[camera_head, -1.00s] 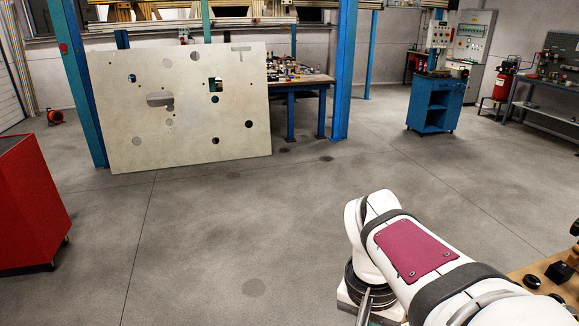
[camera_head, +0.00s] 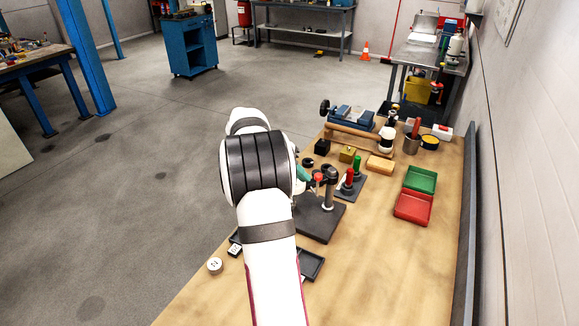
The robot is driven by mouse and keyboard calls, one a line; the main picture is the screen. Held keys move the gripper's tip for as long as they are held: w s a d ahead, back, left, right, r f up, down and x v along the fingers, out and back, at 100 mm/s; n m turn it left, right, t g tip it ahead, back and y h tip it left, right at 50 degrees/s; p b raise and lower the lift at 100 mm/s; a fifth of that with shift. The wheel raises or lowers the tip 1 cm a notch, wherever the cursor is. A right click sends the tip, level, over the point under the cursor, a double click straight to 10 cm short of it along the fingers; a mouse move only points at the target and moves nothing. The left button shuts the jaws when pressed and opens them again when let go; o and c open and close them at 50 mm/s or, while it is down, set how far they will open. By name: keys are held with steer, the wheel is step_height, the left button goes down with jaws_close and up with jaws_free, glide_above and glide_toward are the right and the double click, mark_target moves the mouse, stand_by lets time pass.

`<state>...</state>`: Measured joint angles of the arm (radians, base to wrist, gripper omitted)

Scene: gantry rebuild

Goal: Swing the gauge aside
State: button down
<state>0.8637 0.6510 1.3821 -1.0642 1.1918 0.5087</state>
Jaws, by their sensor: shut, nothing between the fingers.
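A dark stand (camera_head: 328,190) with an upright post rises from a black base plate (camera_head: 318,224) on the wooden bench, just right of my arm. A small red part and a teal part show beside the post's top. I cannot tell a gauge dial there; my arm covers the area to the left of the post. A small round white piece (camera_head: 215,265) with dark marks lies at the bench's left edge. My gripper does not show; my white arm hides that end.
On the wooden bench (camera_head: 400,265) are a green tray (camera_head: 420,180), a red tray (camera_head: 413,208), red and green handled tools (camera_head: 350,180), a wooden block (camera_head: 380,164) and a vise-like device (camera_head: 352,116). The bench's front right is clear. A wall stands at right.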

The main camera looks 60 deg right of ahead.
steer(key=shift+x, duration=1.45)
steer(key=shift+s, duration=0.1)
steer(key=s+d+n+t+h, duration=0.1)
steer(key=s+n+t, duration=0.2)
steer(key=s+n, duration=0.3)
steer(key=shift+s+d+t, duration=0.25)
steer(key=shift+s+t, duration=0.05)
steer(key=shift+s, duration=1.35)
